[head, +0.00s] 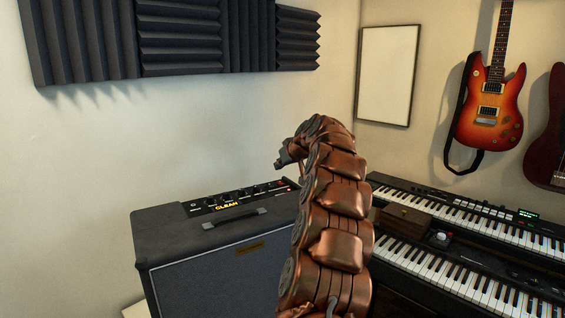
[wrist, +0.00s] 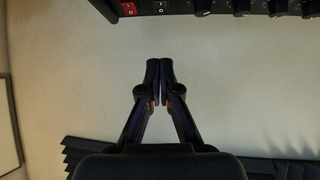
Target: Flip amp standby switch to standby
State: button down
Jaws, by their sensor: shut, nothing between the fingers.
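The guitar amp (head: 220,265) stands at the lower left of centre in the head view. In the wrist view, part of the amp panel (wrist: 222,14) crosses the top edge. A red rocker switch (wrist: 131,8) and a black rocker switch (wrist: 160,7) with white marks sit side by side there. Which way each is tipped is unclear. My gripper (wrist: 160,66) is shut and empty, apart from the panel and pointing toward the black switch. In the head view my gripper (head: 281,163) is above the amp's right end.
Guitars, including a sunburst one (head: 490,105), hang on the right wall. Dark foam panels (head: 180,38) line the left wall above the amp. The space above the amp's left side is clear.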

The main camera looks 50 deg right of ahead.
jog(key=p, duration=0.1)
send_over(272, 186)
jog(key=s, duration=0.1)
notch_tip(272, 186, down, 3)
jog(key=shift+a+f, duration=0.15)
jog(key=shift+w+f+p, duration=0.1)
jog(key=shift+f+p, duration=0.2)
jog(key=shift+f, duration=0.05)
jog(key=shift+w+f+p, duration=0.2)
jog(key=shift+f+p, duration=0.2)
jog(key=shift+f, duration=1.35)
jog(key=shift+w+d+g+p, duration=0.1)
jog(key=shift+d+g+p, duration=0.15)
jog(key=shift+p, duration=0.35)
jog(key=shift+f+g, duration=0.1)
jog(key=shift+g, duration=0.15)
jog(key=shift+a+f, duration=0.15)
jog(key=shift+f, duration=0.15)
jog(key=shift+w, duration=0.15)
